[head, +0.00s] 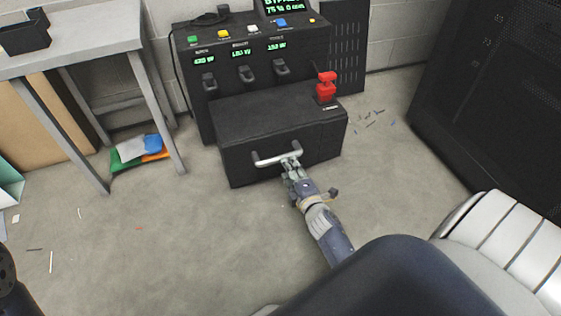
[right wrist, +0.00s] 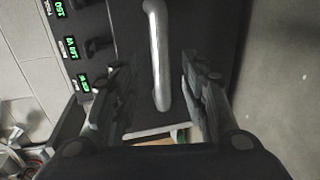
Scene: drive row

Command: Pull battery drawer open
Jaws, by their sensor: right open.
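The battery drawer (head: 280,165) is the black box front low on the black power unit (head: 205,115). A silver bar handle (head: 268,160) runs across its front. My right gripper (head: 291,164) is at the right end of this handle, its fingers open. In the right wrist view the handle (right wrist: 157,55) lies between the two spread fingers, with a gap on each side. I see no finger closed on it. The box stands out below the display panel; I cannot tell whether the drawer itself is out. My left gripper is not in view.
A red switch (head: 326,86) stands on the box's top right. A grey table (head: 75,45) is at the left, with coloured folded items (head: 140,150) beneath. A dark cabinet (head: 480,90) is at the right. The floor before the drawer is mostly clear, with small scraps.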

